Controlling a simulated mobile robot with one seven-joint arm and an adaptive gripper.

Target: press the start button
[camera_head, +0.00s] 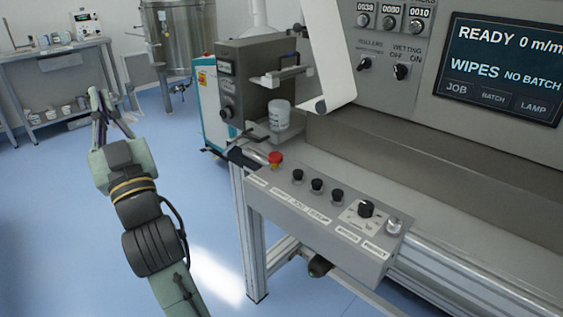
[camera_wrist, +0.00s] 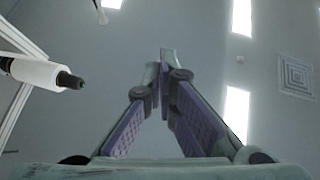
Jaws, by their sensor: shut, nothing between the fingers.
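A grey control panel (camera_head: 330,247) juts from the front of the machine in the head view. It carries a red mushroom button (camera_head: 275,158), black buttons (camera_head: 317,185), a black rotary knob (camera_head: 366,208) and a pale silvery button (camera_head: 394,226) at its right end. The labels are too small to read surely, so I cannot tell which is the start button. My gripper (camera_head: 101,103) is left of the panel, well apart from it, pointing up. In the wrist view its fingers (camera_wrist: 166,58) meet at the tips, with nothing between them.
The screen (camera_head: 503,68) reads READY, 0 m/min, WIPES and NO BATCH. A grey unit with a white container (camera_head: 279,114) stands behind the panel's left end. A steel tank (camera_head: 178,40) and a bench (camera_head: 50,52) are at the back. Blue floor lies open around my arm.

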